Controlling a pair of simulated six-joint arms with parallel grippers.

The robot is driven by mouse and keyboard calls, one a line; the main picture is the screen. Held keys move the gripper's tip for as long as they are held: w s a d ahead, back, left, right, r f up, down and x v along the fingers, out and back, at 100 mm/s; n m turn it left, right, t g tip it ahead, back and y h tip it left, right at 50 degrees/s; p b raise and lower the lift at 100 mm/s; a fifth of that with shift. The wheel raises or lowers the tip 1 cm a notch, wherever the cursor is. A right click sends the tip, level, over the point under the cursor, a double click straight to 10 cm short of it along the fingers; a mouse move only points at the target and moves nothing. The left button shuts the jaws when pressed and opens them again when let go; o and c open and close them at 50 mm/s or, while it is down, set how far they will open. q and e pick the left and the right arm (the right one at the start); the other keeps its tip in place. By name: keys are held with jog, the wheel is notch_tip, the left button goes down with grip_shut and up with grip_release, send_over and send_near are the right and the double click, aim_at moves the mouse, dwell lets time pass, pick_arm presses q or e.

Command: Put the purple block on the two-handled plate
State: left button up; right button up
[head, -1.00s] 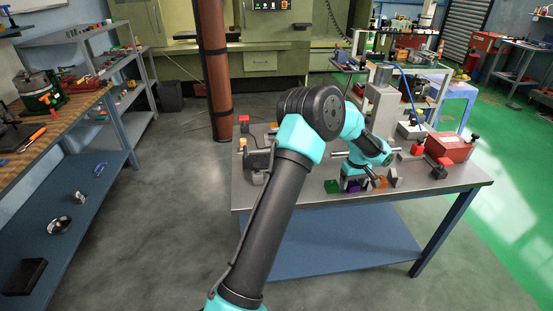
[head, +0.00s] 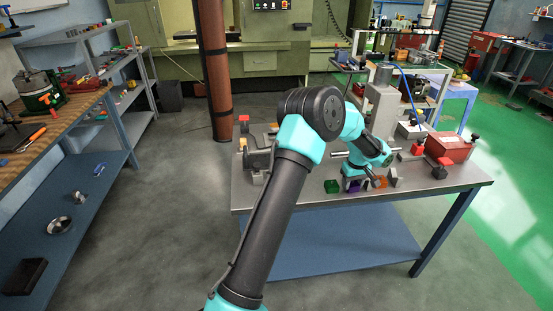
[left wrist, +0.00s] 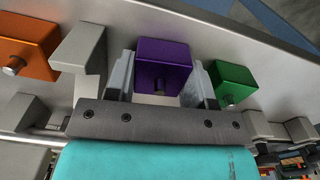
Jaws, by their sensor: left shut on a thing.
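The purple block (head: 353,186) stands near the front edge of the grey workbench, between a green block (head: 332,186) and an orange block (head: 380,182). My left gripper (head: 354,184) is down at the purple block. In the left wrist view the purple block (left wrist: 163,63) sits between the two fingers of my left gripper (left wrist: 160,78), which is shut on it. The green block (left wrist: 232,82) is on its right and the orange block (left wrist: 28,45) on its left. I cannot clearly make out the two-handled plate; my arm hides part of the bench. My right gripper does not show.
A grey angled piece (left wrist: 83,50) stands close beside the left finger in the wrist view. A red box (head: 447,147) and a grey column (head: 382,105) stand farther back on the bench.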

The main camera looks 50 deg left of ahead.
pick_arm(q)
jog(key=shift+r, duration=4.95)
